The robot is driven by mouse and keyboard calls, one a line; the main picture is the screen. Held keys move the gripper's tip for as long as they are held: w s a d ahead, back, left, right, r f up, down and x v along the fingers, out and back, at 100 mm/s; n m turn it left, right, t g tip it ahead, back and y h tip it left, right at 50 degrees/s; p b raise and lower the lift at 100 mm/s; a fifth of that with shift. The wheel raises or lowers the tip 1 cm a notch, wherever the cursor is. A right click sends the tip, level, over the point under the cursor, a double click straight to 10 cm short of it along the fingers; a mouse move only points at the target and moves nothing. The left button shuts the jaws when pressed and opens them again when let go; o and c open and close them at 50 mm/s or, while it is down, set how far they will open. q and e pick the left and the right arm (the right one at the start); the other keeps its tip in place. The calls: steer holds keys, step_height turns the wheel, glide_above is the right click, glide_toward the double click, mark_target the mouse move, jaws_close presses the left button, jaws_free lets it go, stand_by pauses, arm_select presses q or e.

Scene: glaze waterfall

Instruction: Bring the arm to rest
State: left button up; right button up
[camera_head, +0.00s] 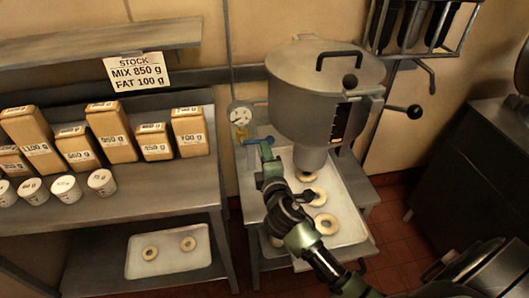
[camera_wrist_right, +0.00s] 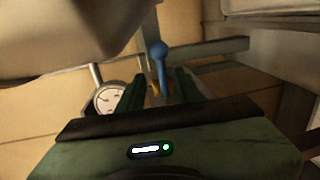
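My right arm reaches up from the bottom of the head view, and its gripper (camera_head: 262,152) is beside a small blue-handled lever (camera_head: 251,141) at the left of the hopper's base. In the right wrist view the two dark green fingers (camera_wrist_right: 159,88) stand apart. The lever's blue knob and stem (camera_wrist_right: 160,62) show in the gap between them, touching neither finger that I can see. Whether the lever is between the fingertips or just beyond them is hard to tell. My left gripper is not in view.
A large metal hopper (camera_head: 320,95) stands over a tray (camera_head: 347,190) with several pale rings, partly behind my arm. A dial gauge (camera_head: 242,115) is near the lever. Left shelves hold labelled bags (camera_head: 110,135), cups (camera_head: 66,188) and a tray with two rings (camera_head: 168,266).

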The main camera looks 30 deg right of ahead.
stand_by(0.3)
steer(key=s+f+m+g, duration=0.6)
steer(key=s+f+m, duration=0.25)
steer(key=s, duration=0.55)
steer(key=s+a+f+m+g+y, duration=0.2)
steer(key=s+a+g, duration=0.1)
steer(key=s, duration=0.6)
steer(key=s+a+f+m+g+y, duration=0.1)
steer(key=s+a+m+g+y, duration=0.2)
steer(key=s, duration=0.6)
step_height(320, 180, down, 30)
steer(key=s+g+b, duration=0.2)
steer(key=s+d+f+n+b, duration=0.1)
steer(key=s+d+f+b, duration=0.1)
steer(key=s+f, duration=1.4)
steer(key=shift+s+f+g, duration=0.2)
steer(key=shift+f+g, duration=0.1)
steer(key=shift+g, duration=0.1)
steer(key=shift+d, duration=0.1)
